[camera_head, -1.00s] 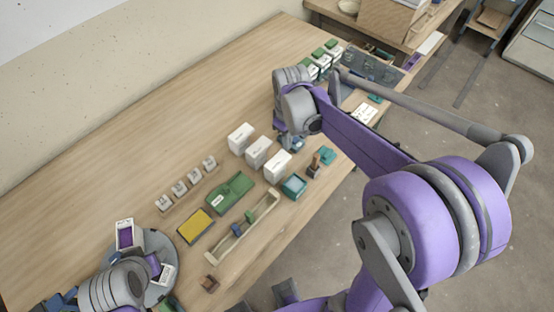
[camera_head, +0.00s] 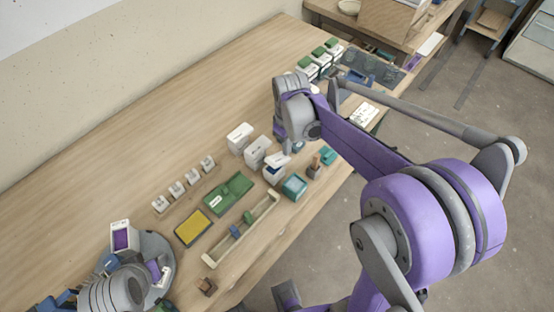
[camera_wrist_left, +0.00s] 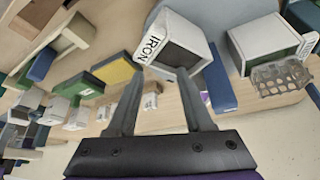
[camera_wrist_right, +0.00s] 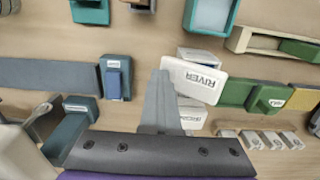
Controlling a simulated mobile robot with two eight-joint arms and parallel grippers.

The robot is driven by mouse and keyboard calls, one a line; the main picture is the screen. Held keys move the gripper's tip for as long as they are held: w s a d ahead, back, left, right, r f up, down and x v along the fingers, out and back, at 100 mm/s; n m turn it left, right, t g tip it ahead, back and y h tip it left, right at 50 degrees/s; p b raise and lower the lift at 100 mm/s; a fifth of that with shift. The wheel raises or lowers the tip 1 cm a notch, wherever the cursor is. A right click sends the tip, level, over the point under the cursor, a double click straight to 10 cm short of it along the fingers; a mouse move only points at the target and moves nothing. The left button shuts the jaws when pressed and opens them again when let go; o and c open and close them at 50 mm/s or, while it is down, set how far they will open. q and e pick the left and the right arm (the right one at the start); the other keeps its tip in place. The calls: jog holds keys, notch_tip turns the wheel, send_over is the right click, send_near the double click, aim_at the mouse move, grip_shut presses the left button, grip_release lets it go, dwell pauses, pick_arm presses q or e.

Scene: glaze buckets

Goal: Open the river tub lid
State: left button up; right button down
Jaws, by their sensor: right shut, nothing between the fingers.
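The river tub (camera_head: 272,173) is the front one of a row of white tubs. Its blue inside shows in the head view, and its white lid (camera_head: 278,160) stands tilted at its far side. In the right wrist view the lid (camera_wrist_right: 197,80) with the word RIVER shows large and covers much of the tub. My right gripper (camera_wrist_right: 162,74) is shut and empty, its fingertips beside the lid's left edge; whether they touch is unclear. In the head view its fingers are mostly hidden by my arm. My left gripper (camera_wrist_left: 162,74) is open and empty, near a tub (camera_wrist_left: 176,42) marked IRON.
Two white tubs with lids down (camera_head: 239,137) (camera_head: 257,151) stand behind the river tub. A teal box (camera_head: 294,187) is close in front. A green tray (camera_head: 229,193), a yellow pad (camera_head: 192,227) and a long wooden trough (camera_head: 215,257) lie to the left. Bare table lies behind.

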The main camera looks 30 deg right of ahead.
pick_arm(q)
jog(key=shift+s+f, duration=0.15)
jog(key=shift+f, duration=0.15)
pick_arm(e)
jog(key=shift+f, duration=0.25)
pick_arm(q)
jog(key=shift+s, duration=0.1)
pick_arm(e)
jog(key=shift+r, duration=0.15)
pick_arm(q)
jog(key=shift+r+p, duration=0.3)
jog(key=shift+w+r+p, duration=0.3)
jog(key=shift+w+r, duration=0.05)
jog(key=shift+r, duration=0.1)
jog(key=r+p, duration=0.1)
jog(key=w+r+p, duration=0.1)
jog(key=r+p, duration=0.1)
jog(key=r, duration=0.1)
jog(key=shift+w+r, duration=0.1)
jog(key=shift+w, duration=0.2)
pick_arm(e)
notch_tip(320, 180, up, 8)
jog(key=w+d, duration=0.1)
jog(key=d, duration=0.1)
jog(key=shift+w+d, duration=0.15)
jog(key=shift+d, duration=0.15)
pick_arm(q)
jog(key=shift+s, duration=0.1)
